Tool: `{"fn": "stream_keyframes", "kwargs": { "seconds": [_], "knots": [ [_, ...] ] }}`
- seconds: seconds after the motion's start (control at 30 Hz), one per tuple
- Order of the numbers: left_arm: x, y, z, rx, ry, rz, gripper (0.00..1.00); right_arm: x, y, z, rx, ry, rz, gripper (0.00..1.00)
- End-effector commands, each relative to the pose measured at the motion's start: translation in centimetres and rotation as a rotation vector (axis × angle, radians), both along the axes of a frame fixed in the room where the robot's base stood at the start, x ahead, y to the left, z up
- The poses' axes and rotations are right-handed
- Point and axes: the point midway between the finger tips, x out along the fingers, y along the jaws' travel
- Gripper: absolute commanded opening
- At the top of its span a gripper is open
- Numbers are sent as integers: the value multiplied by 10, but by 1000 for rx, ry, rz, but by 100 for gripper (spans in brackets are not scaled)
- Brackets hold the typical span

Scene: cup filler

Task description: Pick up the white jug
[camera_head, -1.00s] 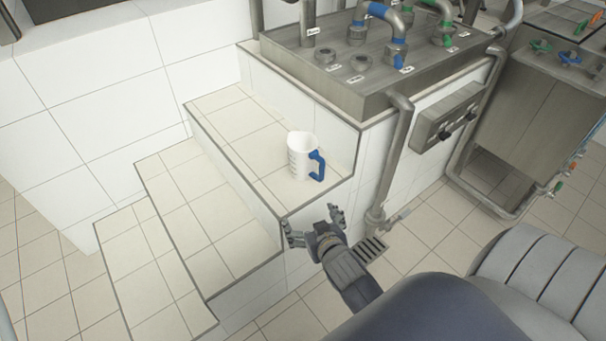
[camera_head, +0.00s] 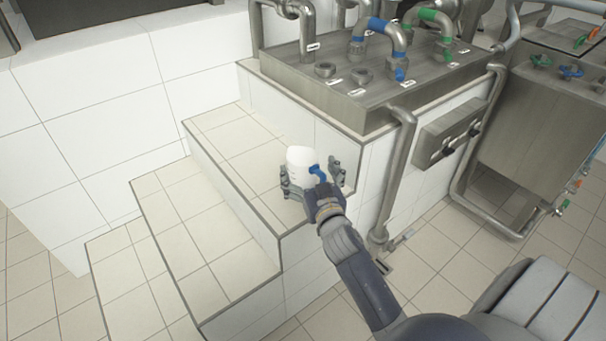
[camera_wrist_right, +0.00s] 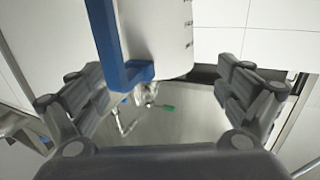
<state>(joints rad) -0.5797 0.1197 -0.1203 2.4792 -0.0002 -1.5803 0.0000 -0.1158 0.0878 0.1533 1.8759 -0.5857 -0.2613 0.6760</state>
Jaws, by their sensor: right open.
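The white jug (camera_head: 299,166) with a blue handle (camera_head: 318,173) stands upright on the top tiled step in the head view. My right gripper (camera_head: 309,180) is open, with one finger on each side of the jug's lower part and handle. In the right wrist view the jug (camera_wrist_right: 158,40) and its blue handle (camera_wrist_right: 112,55) hang into the upper middle, between the open fingers of my right gripper (camera_wrist_right: 160,95). I see a gap beside the fingers there. My left gripper is not in view.
Tiled steps (camera_head: 185,225) go down to the left of the jug. A steel-topped block (camera_head: 375,88) with pipes and valves stands behind it. A vertical pipe (camera_head: 392,185) and a control box (camera_head: 447,137) are to the right.

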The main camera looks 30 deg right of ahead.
Motion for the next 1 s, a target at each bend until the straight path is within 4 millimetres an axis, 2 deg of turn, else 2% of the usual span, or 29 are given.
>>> {"fn": "stream_keyframes", "kwargs": {
  "seconds": [0.1, 0.2, 0.53, 0.83, 1.0],
  "knots": [
    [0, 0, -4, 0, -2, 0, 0, 19, -7, -1, -5, -3, 2, 94],
    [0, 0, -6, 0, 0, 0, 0, 29, -9, -1, -2, -1, 1, 94],
    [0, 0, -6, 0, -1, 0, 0, 35, -11, -1, -1, 0, 1, 94],
    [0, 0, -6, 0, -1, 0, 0, 35, -11, -1, -1, 0, 1, 26],
    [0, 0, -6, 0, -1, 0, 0, 35, -11, 0, -2, -2, 1, 26]
  ]
}}
